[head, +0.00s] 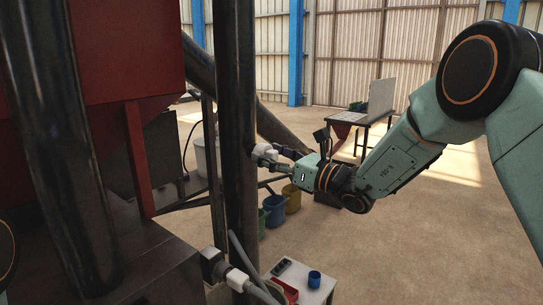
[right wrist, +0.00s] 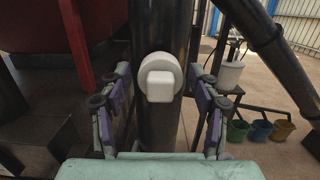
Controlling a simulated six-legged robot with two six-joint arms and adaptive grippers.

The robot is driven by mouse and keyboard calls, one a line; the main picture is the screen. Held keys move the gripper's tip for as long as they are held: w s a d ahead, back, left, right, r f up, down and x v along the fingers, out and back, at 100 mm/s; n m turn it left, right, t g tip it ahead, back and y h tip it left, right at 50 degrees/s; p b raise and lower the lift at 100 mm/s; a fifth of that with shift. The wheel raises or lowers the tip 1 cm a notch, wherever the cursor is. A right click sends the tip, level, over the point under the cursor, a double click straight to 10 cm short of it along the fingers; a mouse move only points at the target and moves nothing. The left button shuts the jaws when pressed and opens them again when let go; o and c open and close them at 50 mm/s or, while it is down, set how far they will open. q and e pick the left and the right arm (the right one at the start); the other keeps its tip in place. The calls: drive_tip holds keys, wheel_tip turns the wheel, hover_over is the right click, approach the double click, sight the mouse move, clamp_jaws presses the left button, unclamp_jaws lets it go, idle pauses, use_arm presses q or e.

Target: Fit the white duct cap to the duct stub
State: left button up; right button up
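The white duct cap (right wrist: 160,77) has a round flange and a square block grip on its front. It sits against the dark upright duct (right wrist: 163,125), and also shows on the duct's right side in the head view (head: 262,151). The duct stub is not visible; the cap covers that spot. My right gripper (right wrist: 159,98) has its fingers spread either side of the cap, with a clear gap on both sides. In the head view the right gripper (head: 276,160) is close to the cap. My left gripper is not in view.
A small table (head: 323,292) at the bottom holds a blue cup (head: 314,278) and a red tray (head: 285,290). Yellow (head: 293,199), blue and green buckets stand behind the duct. A slanted dark pipe (right wrist: 270,50) runs to its right. The floor at right is open.

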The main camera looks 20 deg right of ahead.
drive_tip(key=shift+o, duration=0.6)
drive_tip(key=shift+s+d, duration=0.3)
drive_tip(key=v, duration=1.1)
drive_tip(key=shift+s+f, duration=0.1)
